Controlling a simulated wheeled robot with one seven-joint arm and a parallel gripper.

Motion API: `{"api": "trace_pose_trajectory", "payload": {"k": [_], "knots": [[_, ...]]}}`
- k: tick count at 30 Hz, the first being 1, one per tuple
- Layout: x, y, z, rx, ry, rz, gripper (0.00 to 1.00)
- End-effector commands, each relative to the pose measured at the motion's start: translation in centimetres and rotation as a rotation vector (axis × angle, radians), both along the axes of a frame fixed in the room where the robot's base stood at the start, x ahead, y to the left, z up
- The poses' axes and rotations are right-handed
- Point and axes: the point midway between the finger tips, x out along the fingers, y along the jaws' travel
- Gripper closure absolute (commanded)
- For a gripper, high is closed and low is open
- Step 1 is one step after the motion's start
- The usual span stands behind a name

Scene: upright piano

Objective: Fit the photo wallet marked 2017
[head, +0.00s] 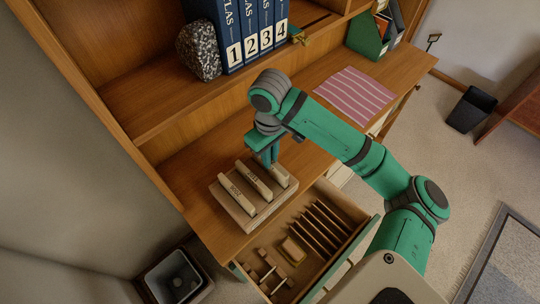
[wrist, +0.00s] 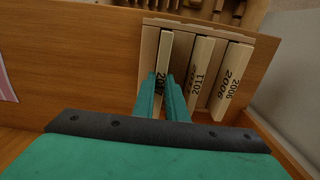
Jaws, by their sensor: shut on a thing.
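The photo wallet marked 2017 (wrist: 164,52) is a thin cream block at the left end of a wooden rack (wrist: 150,40) in the wrist view; its label is partly hidden by a finger. My gripper (wrist: 165,82) has one finger on each side of it and is shut on it. In the head view my gripper (head: 272,160) points down at the rack's right end, over that wallet (head: 280,176). The wallet stands in line with the others; I cannot tell whether it is fully seated.
The rack stands on the wooden desk (head: 187,185). Below it an open drawer (head: 300,250) holds dividers and small wooden pieces. Numbered atlas volumes (head: 250,35) and a grey stone (head: 198,50) stand on the shelf above. A striped cloth (head: 354,90) lies to the right.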

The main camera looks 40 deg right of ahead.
Motion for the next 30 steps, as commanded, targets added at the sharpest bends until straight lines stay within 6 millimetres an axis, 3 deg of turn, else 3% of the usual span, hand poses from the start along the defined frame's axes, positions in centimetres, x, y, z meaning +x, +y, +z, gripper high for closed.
{"api": "trace_pose_trajectory", "payload": {"k": [30], "knots": [[0.0, 0.0, -1.3, 0.001, -0.001, 0.0, 1.0]]}}
